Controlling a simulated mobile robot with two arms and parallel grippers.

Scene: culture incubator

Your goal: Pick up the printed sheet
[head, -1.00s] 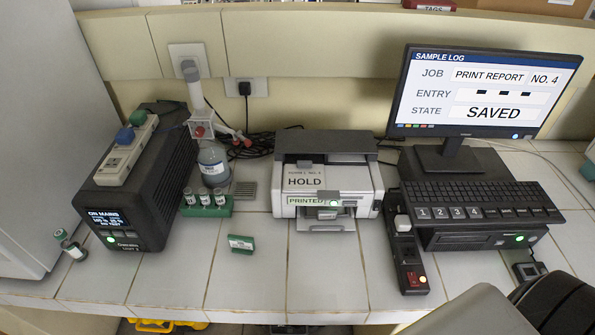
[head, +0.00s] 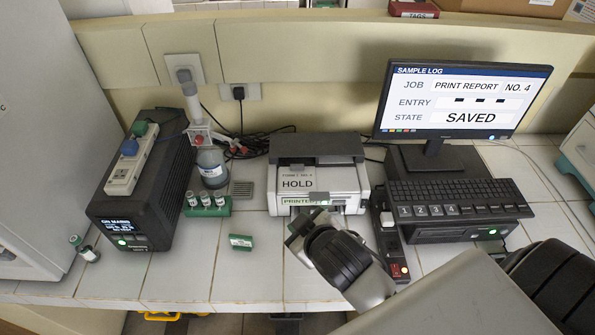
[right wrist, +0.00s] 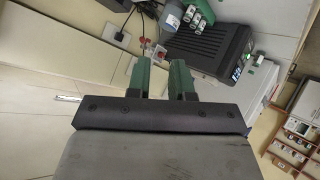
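The printer (head: 352,180) stands at the back middle of the bench in the head view. A white sheet marked HOLD (head: 297,184) lies on its top, and a green-edged PRINTED label (head: 296,202) shows on its front. My right gripper (head: 310,222) is just in front of the printer and hides part of its front opening, so I cannot tell whether a sheet lies there. In the right wrist view its green fingers (right wrist: 161,80) are apart with nothing seen between them. My left gripper is not in view.
A monitor (head: 465,100) reading SAVED and a keyboard (head: 455,190) stand to the right. A power strip (head: 384,222) lies beside the printer.

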